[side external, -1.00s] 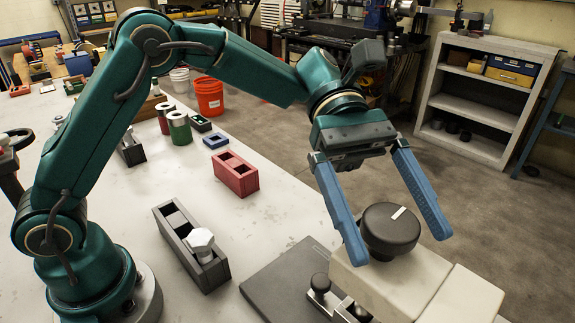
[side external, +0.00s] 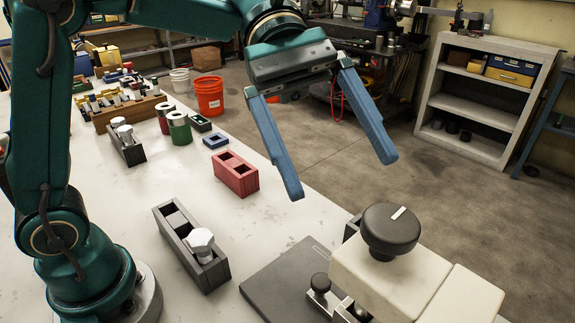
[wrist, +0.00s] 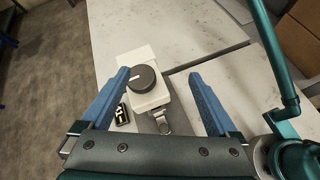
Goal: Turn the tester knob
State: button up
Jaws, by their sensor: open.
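The tester knob (side external: 390,228) is a round black dial with a white mark on top. It sits on a cream tester body (side external: 400,278) at the front right of the side view. In the wrist view the knob (wrist: 145,78) and tester body (wrist: 154,97) lie ahead, nearer the left finger. My gripper (side external: 345,180) is open and empty, its two blue fingers spread wide. It is above and to the left of the knob in the side view, clear of it. The white mark points up and right in the side view.
A dark plate (side external: 290,280) and a small black lever knob (side external: 320,282) lie beside the tester. A grey block with a white hex bolt (side external: 200,243) and a red two-slot block (side external: 236,175) stand on the white bench. Free bench top lies between them.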

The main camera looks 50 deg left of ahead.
jog(key=s+a+f+m+t+y, duration=0.2)
jog(key=a+f+m+y, duration=0.1)
jog(key=a, duration=0.2)
jog(key=s+a+f+m+t+y, duration=0.3)
jog(key=a+f+y, duration=0.1)
jog(key=a, duration=0.1)
jog(key=s+a+f+m+t+y, duration=0.3)
jog(key=a+m, duration=0.1)
jog(key=a, duration=0.1)
jog(key=shift+a+f, duration=0.15)
jog(key=shift+f, duration=0.2)
jog(key=shift+a+f+m+y, duration=0.25)
jog(key=shift+a+m+y, duration=0.05)
jog(key=shift+a, duration=0.05)
jog(key=shift+w+a+m+t, duration=0.25)
jog(key=shift+m+t, duration=0.05)
jog(key=shift+m, duration=0.2)
jog(key=shift+w+r+m, duration=0.1)
jog(key=shift+w+m, duration=0.15)
jog(key=shift+m, duration=0.05)
